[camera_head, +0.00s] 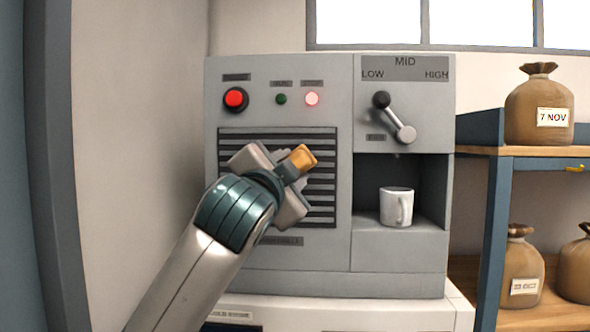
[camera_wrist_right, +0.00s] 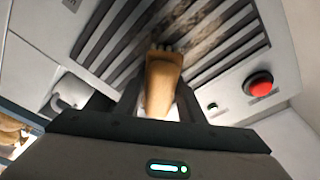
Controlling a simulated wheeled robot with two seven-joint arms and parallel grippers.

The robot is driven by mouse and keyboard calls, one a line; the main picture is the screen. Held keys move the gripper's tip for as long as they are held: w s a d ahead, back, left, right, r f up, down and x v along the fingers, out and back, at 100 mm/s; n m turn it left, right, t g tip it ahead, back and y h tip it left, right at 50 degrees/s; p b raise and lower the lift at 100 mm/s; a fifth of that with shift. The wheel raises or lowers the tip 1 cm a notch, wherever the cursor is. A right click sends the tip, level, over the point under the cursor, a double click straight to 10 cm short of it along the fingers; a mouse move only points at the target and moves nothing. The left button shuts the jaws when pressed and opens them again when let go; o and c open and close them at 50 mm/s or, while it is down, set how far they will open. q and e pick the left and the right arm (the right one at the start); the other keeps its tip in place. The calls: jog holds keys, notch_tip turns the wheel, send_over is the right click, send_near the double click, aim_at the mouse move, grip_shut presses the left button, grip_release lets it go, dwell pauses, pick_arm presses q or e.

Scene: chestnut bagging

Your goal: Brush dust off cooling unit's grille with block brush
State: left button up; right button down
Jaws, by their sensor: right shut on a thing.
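The cooling unit's grille (camera_head: 320,207) is a dark slatted panel on the front of a grey machine. My right gripper (camera_head: 290,172) is in front of it and covers its middle. The gripper is shut on the block brush (camera_head: 303,157), whose tan wooden body sticks out between the fingers. In the right wrist view the brush (camera_wrist_right: 162,82) points at the grille (camera_wrist_right: 120,45), its bristle end at the slats. Brown-black dust (camera_wrist_right: 205,32) smears the slats around and beyond the brush there. Whether the bristles touch is unclear. My left gripper is out of view.
A lever (camera_head: 394,118) and a white mug (camera_head: 397,206) in a recess are to the right. Sacks (camera_head: 540,105) stand on shelves further right.

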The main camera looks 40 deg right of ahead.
jog(key=shift+w+a, duration=1)
jog(key=shift+w, duration=0.2)
jog(key=shift+w+a, duration=0.1)
jog(key=shift+w+a+b, duration=0.45)
jog(key=shift+w+a, duration=0.75)
jog(key=shift+w, duration=0.2)
jog(key=w+a, duration=0.2)
jog(key=shift+w+a, duration=0.25)
jog(key=shift+w, duration=0.15)
